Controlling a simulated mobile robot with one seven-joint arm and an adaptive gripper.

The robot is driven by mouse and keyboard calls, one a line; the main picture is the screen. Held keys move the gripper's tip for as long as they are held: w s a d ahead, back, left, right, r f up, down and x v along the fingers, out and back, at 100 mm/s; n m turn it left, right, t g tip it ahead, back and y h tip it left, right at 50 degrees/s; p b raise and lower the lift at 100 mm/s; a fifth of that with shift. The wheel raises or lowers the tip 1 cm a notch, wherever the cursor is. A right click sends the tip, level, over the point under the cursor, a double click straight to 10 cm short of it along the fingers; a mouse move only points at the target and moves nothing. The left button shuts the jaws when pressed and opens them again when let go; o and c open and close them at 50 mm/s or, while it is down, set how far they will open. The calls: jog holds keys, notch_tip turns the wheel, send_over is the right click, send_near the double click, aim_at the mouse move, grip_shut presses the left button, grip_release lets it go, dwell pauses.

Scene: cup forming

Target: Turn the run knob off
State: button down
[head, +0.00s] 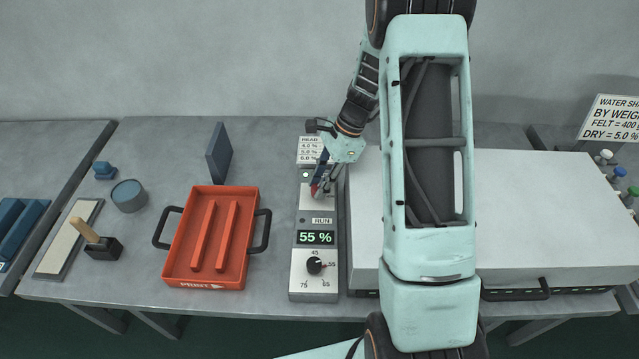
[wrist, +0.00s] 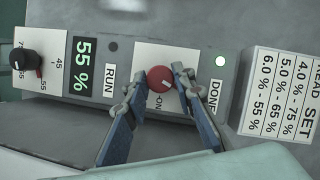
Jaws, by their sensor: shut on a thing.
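The run knob is red and round with a pale pointer mark. It sits on the white plate of the control panel (head: 314,283), between the RUN and DONE labels, in the wrist view (wrist: 159,79). Part of the word ON shows beside it. My gripper (wrist: 160,90) has one finger on each side of the knob and is shut on it. In the head view my gripper (head: 320,188) is at the upper part of the panel and largely covers the knob.
The panel's display (head: 316,238) reads 55 %, with a black dial (head: 315,265) below it. A white box-like unit (head: 560,210) stands close on the right. An orange tray (head: 181,262) lies to the left. A sign with settings (wrist: 282,95) stands beyond the panel.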

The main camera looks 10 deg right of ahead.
jog(key=shift+w+n+g, duration=0.15)
jog(key=shift+n+g, duration=0.65)
jog(key=shift+n, duration=1.5)
jog(key=shift+h, duration=0.3)
jog(key=c, duration=1.6)
grip_release()
jog(key=v, duration=1.2)
